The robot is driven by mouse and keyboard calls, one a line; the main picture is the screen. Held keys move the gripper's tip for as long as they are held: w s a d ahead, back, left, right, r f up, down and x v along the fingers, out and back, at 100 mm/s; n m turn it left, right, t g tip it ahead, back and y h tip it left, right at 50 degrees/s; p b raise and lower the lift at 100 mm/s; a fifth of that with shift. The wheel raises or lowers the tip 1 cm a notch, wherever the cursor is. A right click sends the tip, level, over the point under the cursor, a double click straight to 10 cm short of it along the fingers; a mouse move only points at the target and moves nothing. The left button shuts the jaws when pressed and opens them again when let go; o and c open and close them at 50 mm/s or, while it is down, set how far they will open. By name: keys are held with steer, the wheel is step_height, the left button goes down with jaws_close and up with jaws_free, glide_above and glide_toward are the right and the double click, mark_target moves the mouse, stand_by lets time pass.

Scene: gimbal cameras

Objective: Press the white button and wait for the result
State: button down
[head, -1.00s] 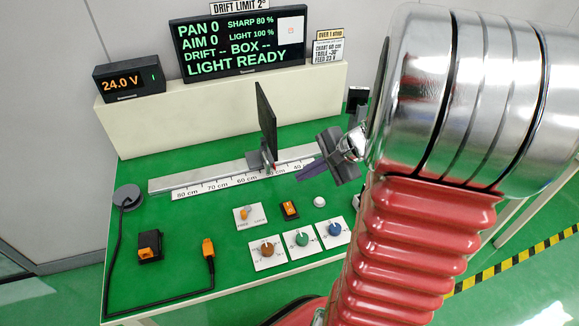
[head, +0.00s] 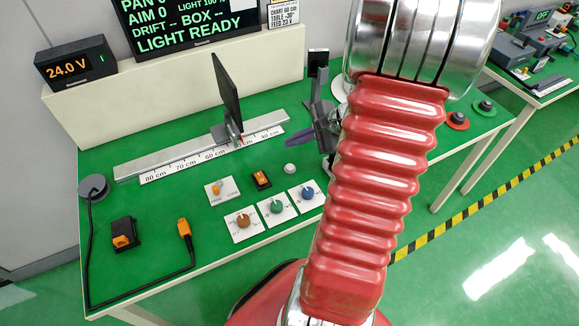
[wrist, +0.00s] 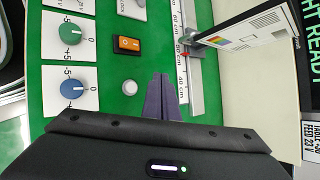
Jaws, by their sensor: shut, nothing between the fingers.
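The white button (head: 290,168) is a small round cap on the green tabletop, to the right of the orange rocker switch (head: 261,179). In the wrist view the white button (wrist: 129,87) is fully visible. My gripper (head: 298,138) is shut and empty, with its purple-grey fingers beyond the button in the head view. In the wrist view the fingertips (wrist: 163,78) lie to the right of the button, apart from it in the picture. Height above the table is hard to tell. The display (head: 185,25) reads LIGHT READY, DRIFT -- BOX --; its top is cut off.
Brown (head: 243,221), green (head: 276,207) and blue (head: 307,193) knobs sit in front of the button. A ruler rail (head: 170,162) with an upright chart panel (head: 225,88) stands behind. A black cable with an orange plug (head: 184,228) lies at left.

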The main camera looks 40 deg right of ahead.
glide_above(294, 169)
steer(key=shift+f, duration=3.8)
steer(key=shift+f, duration=0.1)
steer(key=shift+f, duration=0.25)
steer(key=shift+f, duration=0.4)
steer(key=shift+r, duration=0.8)
steer(key=shift+r, duration=2.55)
